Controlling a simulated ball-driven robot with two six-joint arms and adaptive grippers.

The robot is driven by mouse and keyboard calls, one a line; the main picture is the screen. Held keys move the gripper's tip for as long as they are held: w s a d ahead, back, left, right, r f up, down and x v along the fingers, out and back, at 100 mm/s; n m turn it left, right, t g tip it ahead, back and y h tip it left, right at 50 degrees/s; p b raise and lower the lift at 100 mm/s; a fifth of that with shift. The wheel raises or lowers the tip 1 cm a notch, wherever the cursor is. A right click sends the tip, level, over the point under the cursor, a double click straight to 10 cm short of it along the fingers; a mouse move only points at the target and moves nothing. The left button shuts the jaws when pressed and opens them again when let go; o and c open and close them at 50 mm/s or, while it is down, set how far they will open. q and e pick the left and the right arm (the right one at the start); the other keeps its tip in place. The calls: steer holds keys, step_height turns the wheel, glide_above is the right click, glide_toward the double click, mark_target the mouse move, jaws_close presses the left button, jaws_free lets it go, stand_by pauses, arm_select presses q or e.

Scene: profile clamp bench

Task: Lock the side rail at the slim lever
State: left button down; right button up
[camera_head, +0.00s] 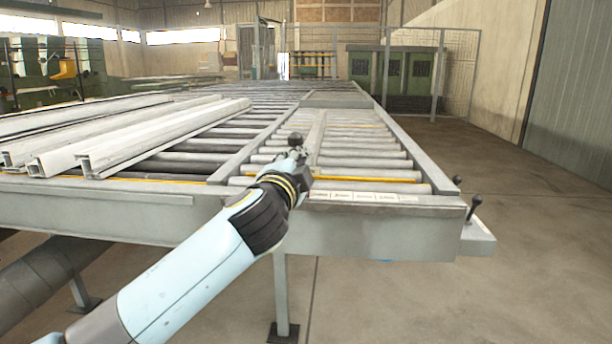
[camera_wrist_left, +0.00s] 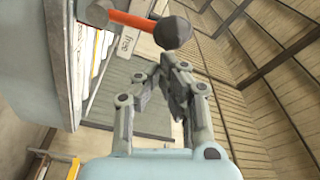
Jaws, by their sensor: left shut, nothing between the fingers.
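My left gripper (camera_head: 298,154) is over the front edge of the roller table, its fingers shut and empty. A dark ball knob (camera_head: 295,138) shows just above its fingertips. In the left wrist view, a lever with an orange-red shaft (camera_wrist_left: 132,19) and a dark ball knob (camera_wrist_left: 172,32) lies just beyond the shut fingers (camera_wrist_left: 176,66). I cannot tell whether they touch. A narrow grey rail (camera_head: 316,138) runs lengthwise over the rollers behind the gripper; its near end is partly hidden. Which piece is the side rail is not clear. My right gripper is not in view.
Two more black-knobbed levers, a near one (camera_head: 474,206) and a far one (camera_head: 457,180), stand at the table's right corner. Long white profiles (camera_head: 165,137) lie on the left rollers. A printed scale strip (camera_head: 365,196) runs along the front edge. The floor to the right is clear.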

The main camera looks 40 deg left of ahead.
arm_select(q)
steer(key=shift+s+a+r, duration=0.1)
steer(key=shift+s+a, duration=0.1)
steer(key=shift+a, duration=0.15)
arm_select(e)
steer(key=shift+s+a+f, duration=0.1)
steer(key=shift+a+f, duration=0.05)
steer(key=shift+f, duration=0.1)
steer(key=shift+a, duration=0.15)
arm_select(q)
steer(key=shift+r, duration=0.1)
